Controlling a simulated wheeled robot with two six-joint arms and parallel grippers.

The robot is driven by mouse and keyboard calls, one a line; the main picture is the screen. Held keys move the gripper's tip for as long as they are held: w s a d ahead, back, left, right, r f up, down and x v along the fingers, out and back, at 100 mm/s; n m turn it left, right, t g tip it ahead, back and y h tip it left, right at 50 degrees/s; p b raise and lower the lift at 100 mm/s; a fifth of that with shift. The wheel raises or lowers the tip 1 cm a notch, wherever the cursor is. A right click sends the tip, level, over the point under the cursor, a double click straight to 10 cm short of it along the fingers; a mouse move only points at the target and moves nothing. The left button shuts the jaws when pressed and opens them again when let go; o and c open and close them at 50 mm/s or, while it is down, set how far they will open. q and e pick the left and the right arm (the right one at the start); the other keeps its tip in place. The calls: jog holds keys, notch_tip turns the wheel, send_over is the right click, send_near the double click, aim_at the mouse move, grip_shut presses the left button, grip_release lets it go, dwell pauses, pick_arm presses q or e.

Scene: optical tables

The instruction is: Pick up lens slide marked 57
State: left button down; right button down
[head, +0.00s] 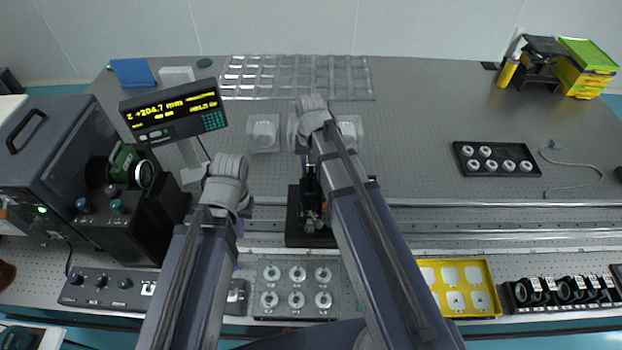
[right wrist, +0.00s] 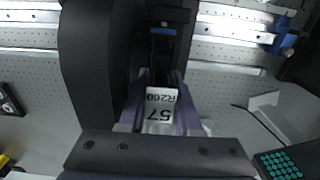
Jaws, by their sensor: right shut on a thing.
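The lens slide marked 57 (right wrist: 160,108) shows in the right wrist view as a white label reading 57 and R200, upside down in the picture. My right gripper (right wrist: 161,82) has its two purple fingers shut on it, one on each side. A black mount (right wrist: 166,28) stands just beyond the fingertips; I cannot tell whether the slide touches it. In the head view this mount (head: 306,222) is on the rail, partly behind my right arm, which hides the slide. My left arm ends left of the mount; its gripper is mostly hidden beneath the wrist, so its jaws are unclear.
A clear tray of round lenses (head: 296,306) lies at the front, with a yellow tray (head: 487,272) to its right. A black lens tray (head: 468,170) is at the right. A display (head: 172,112) and dark instruments (head: 62,160) stand left.

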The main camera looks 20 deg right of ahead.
jog(key=shift+r+p, duration=0.7)
jog(key=shift+p, duration=0.05)
notch_tip(320, 180, up, 3)
jog(key=p, duration=0.3)
jog(key=w+a, duration=0.2)
jog(key=a, duration=0.6)
jog(key=w+a+b, duration=0.1)
jog(key=w+a, duration=0.2)
jog(key=a, duration=0.6)
jog(key=shift+a+f, duration=0.2)
jog(key=shift+f, duration=0.25)
jog(key=shift+f, duration=0.15)
